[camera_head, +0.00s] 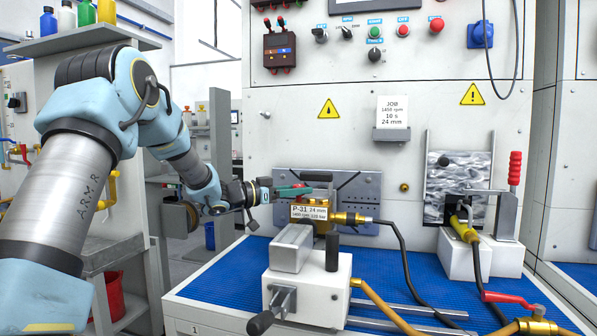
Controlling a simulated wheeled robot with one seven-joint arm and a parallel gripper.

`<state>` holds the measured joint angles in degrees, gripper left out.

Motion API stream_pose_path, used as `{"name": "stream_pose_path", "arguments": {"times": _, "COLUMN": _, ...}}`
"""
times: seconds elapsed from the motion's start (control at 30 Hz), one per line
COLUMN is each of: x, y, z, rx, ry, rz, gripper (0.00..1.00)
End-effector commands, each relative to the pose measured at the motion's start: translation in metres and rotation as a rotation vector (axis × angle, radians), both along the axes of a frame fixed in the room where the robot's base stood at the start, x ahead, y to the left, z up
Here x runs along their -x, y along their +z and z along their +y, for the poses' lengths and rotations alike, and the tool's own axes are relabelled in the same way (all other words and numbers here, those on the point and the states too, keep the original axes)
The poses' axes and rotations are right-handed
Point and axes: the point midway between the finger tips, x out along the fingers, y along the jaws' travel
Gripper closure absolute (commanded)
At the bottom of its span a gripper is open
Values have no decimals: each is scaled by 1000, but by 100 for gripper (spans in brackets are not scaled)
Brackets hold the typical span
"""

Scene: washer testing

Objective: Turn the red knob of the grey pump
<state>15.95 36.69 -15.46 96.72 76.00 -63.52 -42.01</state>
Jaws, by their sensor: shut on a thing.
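My gripper (283,191) reaches in from the left, level, at the near-left top of the pump. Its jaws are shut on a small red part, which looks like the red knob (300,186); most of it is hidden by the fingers. The pump has a grey body (293,247) and brass fittings (345,218). How far the knob is turned cannot be told.
A blue ribbed mat (225,277) covers the bench. A red valve handle (505,298) lies front right. The panel behind bears a job card (392,110) and several buttons.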

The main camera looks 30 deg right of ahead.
Motion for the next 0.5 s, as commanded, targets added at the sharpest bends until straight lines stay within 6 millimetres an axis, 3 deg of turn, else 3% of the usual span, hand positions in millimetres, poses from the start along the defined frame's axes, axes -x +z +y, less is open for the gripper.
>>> {"name": "stream_pose_path", "arguments": {"times": 0.03, "x": -2, "y": 7, "z": 0, "rx": 0, "ry": -39, "rz": 2, "gripper": 100}}
{"name": "stream_pose_path", "arguments": {"times": 0.5, "x": -1, "y": 1, "z": -1, "rx": 0, "ry": -385, "rz": -1, "gripper": 100}}
